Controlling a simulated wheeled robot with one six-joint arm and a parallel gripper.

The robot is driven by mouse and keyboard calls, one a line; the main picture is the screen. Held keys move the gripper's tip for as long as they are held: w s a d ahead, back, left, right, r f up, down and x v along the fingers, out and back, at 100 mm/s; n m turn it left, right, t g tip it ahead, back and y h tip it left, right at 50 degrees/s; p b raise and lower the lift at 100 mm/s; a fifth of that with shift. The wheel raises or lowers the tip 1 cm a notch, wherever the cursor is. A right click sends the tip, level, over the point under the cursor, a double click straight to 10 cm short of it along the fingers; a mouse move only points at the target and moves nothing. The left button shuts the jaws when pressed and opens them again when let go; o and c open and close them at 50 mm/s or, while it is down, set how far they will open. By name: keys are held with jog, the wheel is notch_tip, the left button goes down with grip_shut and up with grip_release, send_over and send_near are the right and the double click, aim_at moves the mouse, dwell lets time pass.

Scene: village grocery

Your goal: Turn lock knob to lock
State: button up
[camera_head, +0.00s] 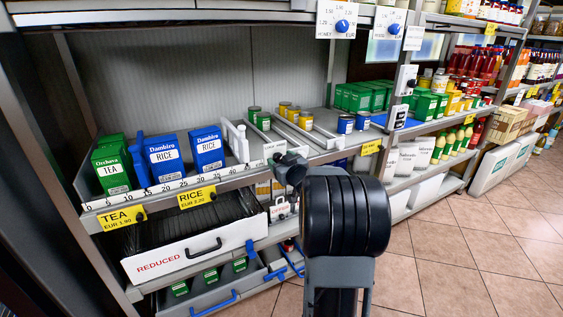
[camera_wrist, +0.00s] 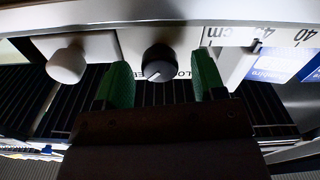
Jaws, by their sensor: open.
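A round black knob (camera_wrist: 158,62) with a white pointer line sits on a white plate in the wrist view. Its pointer aims toward the lower left. Lettering that starts "LO" shows beside it, partly covered by the knob and a finger. My gripper (camera_wrist: 161,75) is open, with one green finger on each side of the knob and a visible gap on both sides. I cannot tell how deep the fingers reach. In the head view my gripper (camera_head: 287,168) is at the shelf's front edge, where a white label plate (camera_head: 274,149) shows; the knob is hidden there.
A white round knob (camera_wrist: 67,65) is left of the black one in the wrist view. A ruler strip (camera_wrist: 275,36) runs at right. Blue rice boxes (camera_head: 207,149) and green tea boxes (camera_head: 112,164) stand on the shelf. The REDUCED drawer (camera_head: 185,264) is below. Floor at right is clear.

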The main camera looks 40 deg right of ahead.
jog(key=c, duration=0.9)
jog(key=shift+n+b, duration=0.35)
jog(key=shift+n, duration=0.05)
jog(key=n+b, duration=0.2)
jog(key=n, duration=0.1)
jog(key=shift+f, duration=0.15)
jog(key=n+b, duration=0.4)
jog(key=n, duration=0.1)
jog(key=n+b, duration=0.3)
jog(key=n, duration=0.2)
jog(key=shift+n+b, duration=1.15)
jog(key=shift+n, duration=0.85)
